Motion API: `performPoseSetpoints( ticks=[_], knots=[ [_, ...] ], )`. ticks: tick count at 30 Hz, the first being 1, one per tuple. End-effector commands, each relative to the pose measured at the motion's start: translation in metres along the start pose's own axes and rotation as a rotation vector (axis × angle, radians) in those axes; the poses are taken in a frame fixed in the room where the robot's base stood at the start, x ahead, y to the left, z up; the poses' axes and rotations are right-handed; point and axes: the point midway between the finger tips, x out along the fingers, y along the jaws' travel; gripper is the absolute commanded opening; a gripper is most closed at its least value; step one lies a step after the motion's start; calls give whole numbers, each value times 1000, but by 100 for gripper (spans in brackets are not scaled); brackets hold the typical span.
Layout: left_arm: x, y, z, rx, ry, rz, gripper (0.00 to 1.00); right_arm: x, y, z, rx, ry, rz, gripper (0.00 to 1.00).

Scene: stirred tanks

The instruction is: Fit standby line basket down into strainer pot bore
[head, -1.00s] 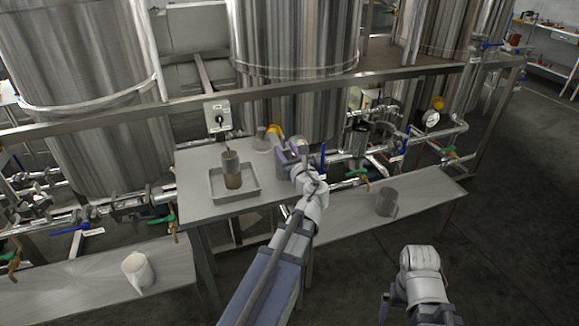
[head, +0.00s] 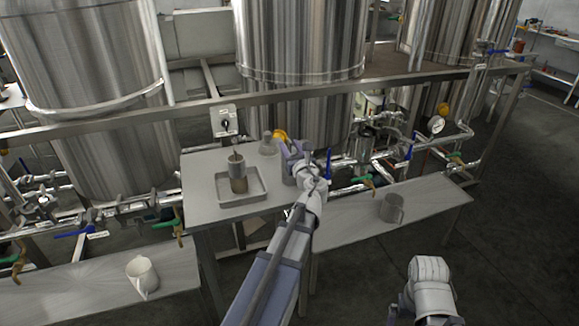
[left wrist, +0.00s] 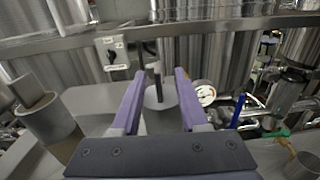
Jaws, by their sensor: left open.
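My left gripper (head: 290,150) is open and empty, over the right end of the small steel table. In the left wrist view its two fingers (left wrist: 154,82) point at a pale grey piece with a dark upright rod (left wrist: 158,92), just beyond the tips. The same piece (head: 267,146) stands at the table's back edge. A shallow tray (head: 222,200) holds a grey-brown cylinder (head: 238,180) with an upright stem; it also shows in the left wrist view (left wrist: 48,122). I cannot tell which piece is the standby basket. A strainer-like pot (left wrist: 290,88) stands in the pipework, its bore hidden.
A white jug (head: 142,275) stands on the lower left bench, a grey mug (head: 391,208) on the right bench. A steel rail (head: 300,96), pipes and tall tanks lie behind. A yellow-orange part (head: 280,135) is close to the gripper. My right arm (head: 432,285) is at lower right.

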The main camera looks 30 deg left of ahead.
Motion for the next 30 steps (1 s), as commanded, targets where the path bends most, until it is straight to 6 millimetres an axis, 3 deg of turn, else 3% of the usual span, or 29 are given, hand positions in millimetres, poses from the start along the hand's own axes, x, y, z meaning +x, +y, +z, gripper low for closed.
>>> performPoseSetpoints(
  ticks=[6, 14, 25, 30],
  knots=[
    [34, 0, 1, 0, 0, 2, 44, -1, 0, 0, 0, 0, 0, 100],
    [37, 1, 1, 0, 0, 0, 44, -1, 0, 0, 0, 0, 0, 100],
    [36, 1, 1, 0, 0, 0, 2, -1, 0, 0, 0, 0, 0, 100],
    [36, 1, 1, 0, 0, 0, 0, -1, 0, 0, 0, 0, 0, 100]
  ],
)
